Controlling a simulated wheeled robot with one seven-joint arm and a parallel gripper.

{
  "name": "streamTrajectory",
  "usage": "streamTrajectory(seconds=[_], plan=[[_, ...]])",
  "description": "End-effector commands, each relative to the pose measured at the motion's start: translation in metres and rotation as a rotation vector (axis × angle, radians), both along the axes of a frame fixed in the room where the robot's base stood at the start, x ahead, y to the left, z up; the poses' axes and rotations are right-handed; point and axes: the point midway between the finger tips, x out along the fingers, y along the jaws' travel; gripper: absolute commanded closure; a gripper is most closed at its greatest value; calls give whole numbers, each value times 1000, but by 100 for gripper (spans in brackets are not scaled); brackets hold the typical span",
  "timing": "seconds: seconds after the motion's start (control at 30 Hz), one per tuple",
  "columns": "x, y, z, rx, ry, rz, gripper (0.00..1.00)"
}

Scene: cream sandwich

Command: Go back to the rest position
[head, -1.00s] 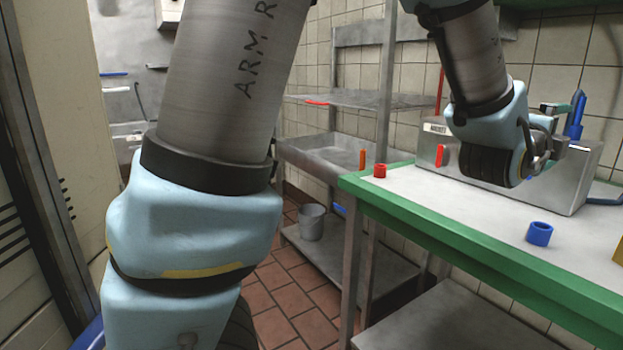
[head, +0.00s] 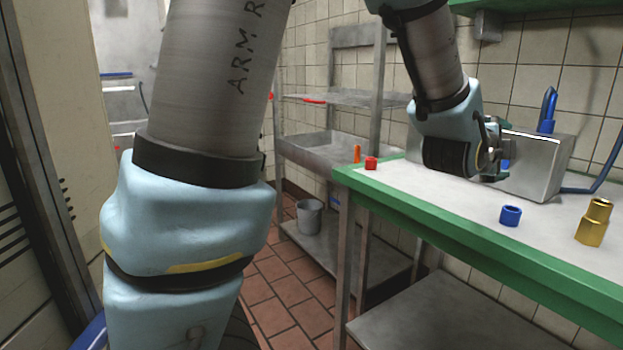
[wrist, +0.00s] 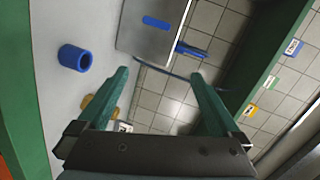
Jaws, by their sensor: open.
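My gripper (head: 497,155) is above the far side of the white worktop with the green edge (head: 480,240), in front of the steel box (head: 540,168). In the wrist view my gripper (wrist: 160,76) shows two teal fingers spread apart with nothing held between them. The wrist view looks sideways over the worktop to the tiled wall. My arm links hide part of the steel box in the head view.
A blue ring (head: 510,215), a brass fitting (head: 594,222) and a red ring (head: 371,163) stand on the worktop. A blue hose (head: 605,175) lies by the steel box. A steel sink (head: 335,150) and a grey bucket (head: 309,217) are further back. Tiled floor (head: 290,300) shows at centre.

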Motion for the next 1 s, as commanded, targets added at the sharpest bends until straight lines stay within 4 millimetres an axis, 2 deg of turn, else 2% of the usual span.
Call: streamTrajectory(seconds=[0.17,0.27,0.37,0.4,0.47,0.5,0.6,0.7,0.8,1.0], plan=[[32,48,-28,-4,193,127,0],[49,86,-48,-18,339,232,0],[64,140,-76,-47,534,391,0],[68,167,-88,-68,623,472,0],[70,207,-106,-105,759,603,0],[68,233,-117,-134,846,694,0],[56,290,-140,-211,1033,911,0],[39,333,-156,-284,1170,1096,0],[21,366,-167,-349,1274,1255,0],[-16,415,-181,-473,1429,1534,0]])
